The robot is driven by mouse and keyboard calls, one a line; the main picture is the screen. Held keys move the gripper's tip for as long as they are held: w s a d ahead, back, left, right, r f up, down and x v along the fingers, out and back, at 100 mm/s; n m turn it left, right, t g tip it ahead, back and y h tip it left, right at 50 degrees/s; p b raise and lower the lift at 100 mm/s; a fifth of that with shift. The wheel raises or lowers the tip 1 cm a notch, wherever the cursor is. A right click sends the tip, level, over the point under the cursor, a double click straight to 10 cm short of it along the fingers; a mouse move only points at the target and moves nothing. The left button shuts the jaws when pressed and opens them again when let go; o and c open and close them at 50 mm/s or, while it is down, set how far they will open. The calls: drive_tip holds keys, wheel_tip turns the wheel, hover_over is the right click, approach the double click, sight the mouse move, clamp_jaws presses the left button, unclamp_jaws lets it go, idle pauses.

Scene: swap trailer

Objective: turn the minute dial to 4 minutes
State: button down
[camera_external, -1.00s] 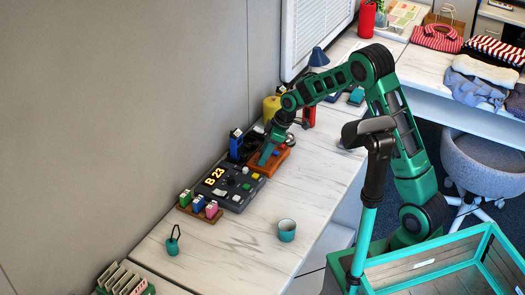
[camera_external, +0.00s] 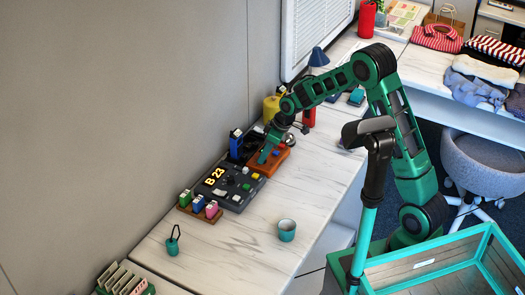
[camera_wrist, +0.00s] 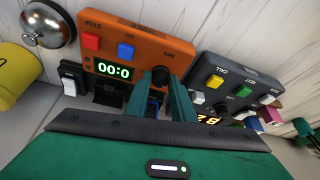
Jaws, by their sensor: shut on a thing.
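The orange timer box (camera_wrist: 180,50) shows in the wrist view, with a red STOP button (camera_wrist: 91,42), a blue GO button (camera_wrist: 125,50) and a green-lit display (camera_wrist: 114,72) reading "00:0"; a finger may hide its last digit. The black minute dial (camera_wrist: 160,74), under the label MIN, sits between the fingertips of my gripper (camera_wrist: 160,82), which is shut on it. In the external view the timer box (camera_external: 283,160) lies on the white desk, with my gripper (camera_external: 264,157) over its near-left end.
A dark control panel (camera_external: 236,189) with a "B 23" display and several buttons sits close beside the timer. A silver bell (camera_wrist: 48,24), a yellow container (camera_wrist: 15,75) and a black switch box (camera_wrist: 73,78) are nearby. A teal cup (camera_external: 287,231) stands on the open desk front.

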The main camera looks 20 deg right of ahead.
drive_tip(key=shift+r+m+t+h, duration=0.1)
drive_tip(key=shift+m+t+h, duration=0.2)
drive_tip(key=shift+m, duration=0.85)
drive_tip(key=shift+m+t+h, duration=0.2)
drive_tip(key=shift+m+t, duration=0.2)
drive_tip(key=shift+m, duration=0.75)
drive_tip(key=c, duration=1.5)
unclamp_jaws()
drive_tip(key=shift+c, duration=0.2)
drive_tip(key=v, duration=1)
drive_tip(key=shift+r, duration=0.3)
drive_tip(key=shift+s, duration=0.1)
